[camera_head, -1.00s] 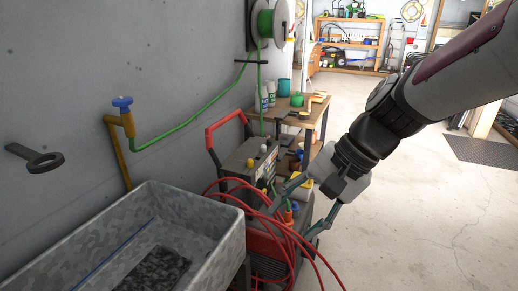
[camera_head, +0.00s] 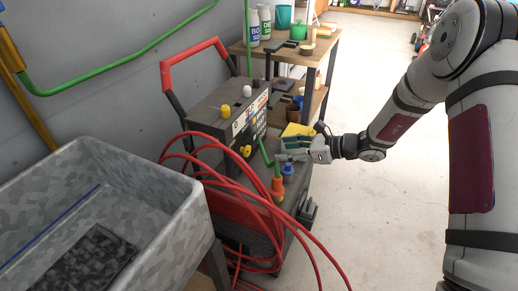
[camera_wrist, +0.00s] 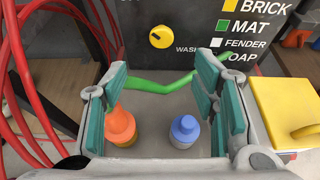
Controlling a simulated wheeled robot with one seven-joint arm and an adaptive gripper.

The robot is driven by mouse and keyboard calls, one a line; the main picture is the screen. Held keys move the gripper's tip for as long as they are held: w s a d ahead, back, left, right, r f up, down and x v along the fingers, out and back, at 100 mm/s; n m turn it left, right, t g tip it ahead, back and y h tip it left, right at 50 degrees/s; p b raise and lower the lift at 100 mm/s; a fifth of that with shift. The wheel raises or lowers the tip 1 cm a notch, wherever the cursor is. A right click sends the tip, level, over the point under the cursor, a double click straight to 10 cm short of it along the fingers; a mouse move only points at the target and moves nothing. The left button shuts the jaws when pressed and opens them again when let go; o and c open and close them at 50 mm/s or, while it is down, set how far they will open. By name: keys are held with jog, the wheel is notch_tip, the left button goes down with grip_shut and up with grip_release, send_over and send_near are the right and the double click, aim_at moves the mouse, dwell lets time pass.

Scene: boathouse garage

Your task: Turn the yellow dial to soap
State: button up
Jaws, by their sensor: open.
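In the head view the dial (camera_head: 246,151) shows small on the machine's panel (camera_head: 252,125). My gripper (camera_wrist: 160,74) is open and empty, its green-padded fingers apart, in front of and below the dial, not touching it. In the head view my gripper (camera_head: 284,150) is right of the panel.
Orange (camera_wrist: 119,125) and blue (camera_wrist: 184,130) fittings stand below my fingers, with a green hose behind. A yellow box (camera_wrist: 290,105) is close on the right. Red hoses (camera_head: 215,180) loop left of the panel. A grey trough (camera_head: 200,215) is at left; floor at right is clear.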

aim_at(249, 151)
jog(key=b+x, duration=0.2)
jog(key=x, duration=1.1)
jog(key=shift+w+a+f+b, duration=0.15)
jog(key=shift+w+a+b, duration=0.1)
jog(key=shift+a+b, duration=0.1)
jog(key=c, duration=1.2)
